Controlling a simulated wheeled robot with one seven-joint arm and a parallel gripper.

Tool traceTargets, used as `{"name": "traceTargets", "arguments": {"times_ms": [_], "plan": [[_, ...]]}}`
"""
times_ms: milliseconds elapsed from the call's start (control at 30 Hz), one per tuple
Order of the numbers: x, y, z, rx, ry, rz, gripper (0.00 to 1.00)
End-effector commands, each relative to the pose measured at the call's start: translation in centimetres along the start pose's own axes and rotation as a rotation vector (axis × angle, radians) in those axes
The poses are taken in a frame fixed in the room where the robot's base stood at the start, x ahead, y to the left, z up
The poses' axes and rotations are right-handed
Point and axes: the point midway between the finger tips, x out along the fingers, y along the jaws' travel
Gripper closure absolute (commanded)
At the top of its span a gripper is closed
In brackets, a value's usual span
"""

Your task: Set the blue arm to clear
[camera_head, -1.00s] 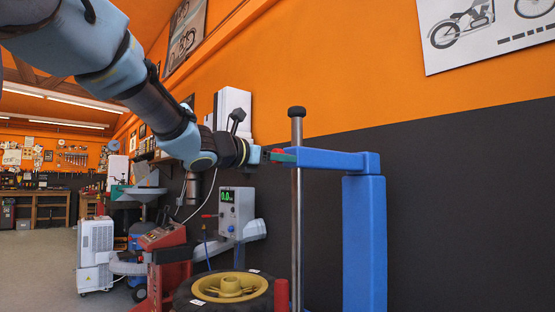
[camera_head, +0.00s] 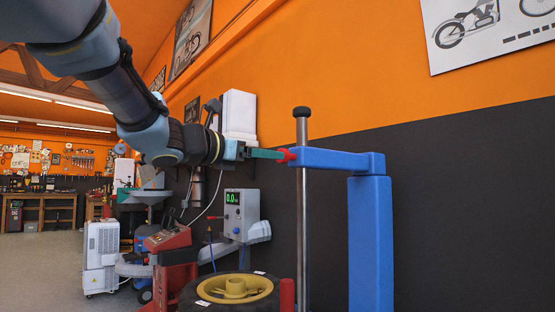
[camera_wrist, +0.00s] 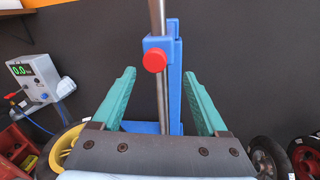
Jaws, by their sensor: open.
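The blue arm (camera_head: 335,160) runs level from the top of a blue post (camera_head: 371,245) to a steel rod (camera_head: 302,215) with a dark cap. A red knob (camera_head: 285,156) sits on the arm's left end. In the wrist view the red knob (camera_wrist: 155,61) faces me on the blue block, a little above and between my fingertips. My gripper (camera_head: 268,153) is at the arm's left end. Its two green fingers (camera_wrist: 158,85) are apart, with nothing held between them. In the head view one finger reaches close to the knob; I cannot tell whether it touches.
A tyre on a yellow rim (camera_head: 235,288) lies below the arm, beside a red machine (camera_head: 173,262). A grey box with a green display (camera_head: 241,213) stands behind. More wheels (camera_wrist: 267,160) are at the right in the wrist view. A dark wall stands behind.

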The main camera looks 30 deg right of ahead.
Motion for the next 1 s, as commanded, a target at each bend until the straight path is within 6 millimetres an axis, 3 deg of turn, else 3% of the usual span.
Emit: {"name": "traceTargets", "arguments": {"times_ms": [233, 800, 900, 1000], "plan": [[-2.7, -0.1, 0.0, 0.001, 0.000, -0.002, 0.24], [-3.0, -0.1, -0.1, 0.002, 0.003, -0.002, 0.24], [-3.2, 0.2, -1.6, 0.031, 0.044, -0.002, 0.24], [-4.1, 0.7, -5.7, 0.117, 0.155, -0.010, 0.24]]}}
